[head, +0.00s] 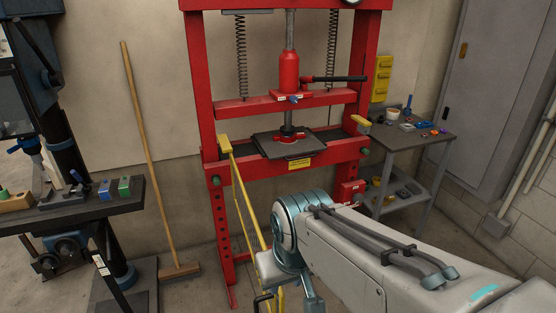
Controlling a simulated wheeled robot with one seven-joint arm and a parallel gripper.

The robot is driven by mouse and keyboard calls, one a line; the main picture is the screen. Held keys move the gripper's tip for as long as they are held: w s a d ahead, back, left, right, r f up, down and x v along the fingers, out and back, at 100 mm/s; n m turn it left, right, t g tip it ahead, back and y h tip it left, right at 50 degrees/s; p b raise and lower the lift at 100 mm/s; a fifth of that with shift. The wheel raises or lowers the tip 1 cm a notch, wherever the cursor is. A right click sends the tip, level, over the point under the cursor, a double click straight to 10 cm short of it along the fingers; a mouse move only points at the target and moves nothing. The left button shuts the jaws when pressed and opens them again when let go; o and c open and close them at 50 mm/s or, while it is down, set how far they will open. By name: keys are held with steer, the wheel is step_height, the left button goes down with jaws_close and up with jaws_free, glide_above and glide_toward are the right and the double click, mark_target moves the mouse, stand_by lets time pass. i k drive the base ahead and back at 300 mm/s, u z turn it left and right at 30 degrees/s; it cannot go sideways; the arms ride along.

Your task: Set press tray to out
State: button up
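The press tray (272,149) is a flat dark plate with a raised rim and a handle-like bar on its front edge. It lies on the bed of the red press (207,100), below the red jack (289,72). The dark ram (287,131) stands over a red round piece (288,139) at the tray's middle; I cannot tell whether they touch. The tray's front edge reaches the front beam with the yellow label (299,164). My arm comes from the lower right and bends down at the bottom centre. My gripper's fingers do not show.
A yellow guard frame (243,190) stands swung out at the press's left front. A workbench (84,212) and a broom (150,150) are at left. A small grey table (399,137) with tools stands at right, before a grey cabinet (492,80).

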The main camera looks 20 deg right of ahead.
mark_target(273, 151)
steer(key=k, duration=0.5)
steer(key=z, duration=0.7)
steer(key=i, duration=0.3)
steer(key=z, duration=0.7)
steer(key=i, duration=1.35)
steer(key=u, duration=1)
steer(key=i, duration=0.45)
steer(key=u, duration=0.4)
